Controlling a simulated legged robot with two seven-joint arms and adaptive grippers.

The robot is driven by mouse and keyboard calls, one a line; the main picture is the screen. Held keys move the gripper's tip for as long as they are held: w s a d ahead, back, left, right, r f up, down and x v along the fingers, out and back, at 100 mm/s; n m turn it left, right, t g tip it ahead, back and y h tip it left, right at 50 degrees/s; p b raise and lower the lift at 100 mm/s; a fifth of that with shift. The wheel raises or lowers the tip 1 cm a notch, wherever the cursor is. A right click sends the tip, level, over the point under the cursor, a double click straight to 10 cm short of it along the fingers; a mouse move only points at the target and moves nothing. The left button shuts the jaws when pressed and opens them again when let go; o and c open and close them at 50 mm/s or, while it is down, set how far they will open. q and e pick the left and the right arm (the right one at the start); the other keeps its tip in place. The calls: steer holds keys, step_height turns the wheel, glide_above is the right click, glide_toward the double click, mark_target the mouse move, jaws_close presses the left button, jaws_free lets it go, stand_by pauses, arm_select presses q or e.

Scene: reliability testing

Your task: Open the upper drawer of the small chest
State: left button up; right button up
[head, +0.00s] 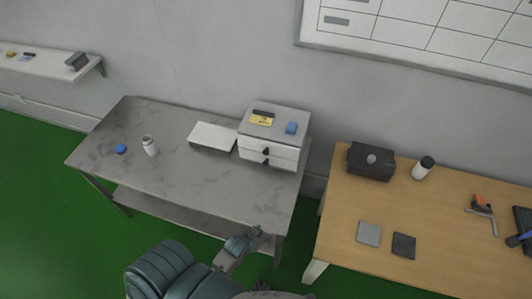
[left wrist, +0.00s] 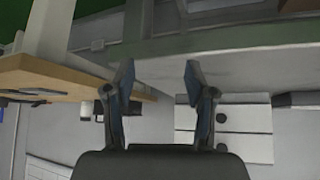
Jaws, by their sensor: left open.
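The small chest (head: 273,131) is white with a grey top and stands at the right end of the grey table. Its upper drawer (head: 255,146) and lower drawer (head: 252,157) appear closed, each with a small dark handle. The chest also shows upside down in the left wrist view (left wrist: 238,119), beyond the fingers and to the right. My left gripper (head: 258,239) is low in front of the table's right front edge, apart from the chest. Its two fingers are spread and empty in the left wrist view (left wrist: 159,78). My right gripper is not in view.
A yellow label and blue item lie on the chest. A wooden table (head: 345,205) with several objects stands at right, across a gap.

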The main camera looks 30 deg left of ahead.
arm_select(q)
steer(key=w+a+r+t, duration=0.1)
steer(key=w, duration=0.1)
steer(key=w+a+r+t, duration=0.1)
steer(key=w+t, duration=0.1)
steer(key=w+a+r+n+t, duration=0.1)
steer(key=w+r, duration=0.1)
steer(key=shift+w+a+y+p, duration=0.1)
steer(key=shift+a+y+p, duration=0.1)
steer(key=shift+y+p, duration=0.2)
step_height(320, 180, up, 4)
steer(key=w+a+n+t+y, duration=0.1)
steer(key=w+a+t, duration=0.1)
steer(key=a+t, duration=0.1)
steer(key=n+t+y, duration=0.2)
steer(key=t+y, duration=0.1)
glide_toward(265, 154)
steer(key=shift+y, duration=0.3)
steer(key=p+x, duration=0.1)
steer(key=x, duration=0.8)
steer(key=shift+w+d+f, duration=0.15)
steer(key=shift+w, duration=0.1)
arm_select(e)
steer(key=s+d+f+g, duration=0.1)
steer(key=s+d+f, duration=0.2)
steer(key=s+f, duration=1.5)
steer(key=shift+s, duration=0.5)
arm_select(q)
jaws_close()
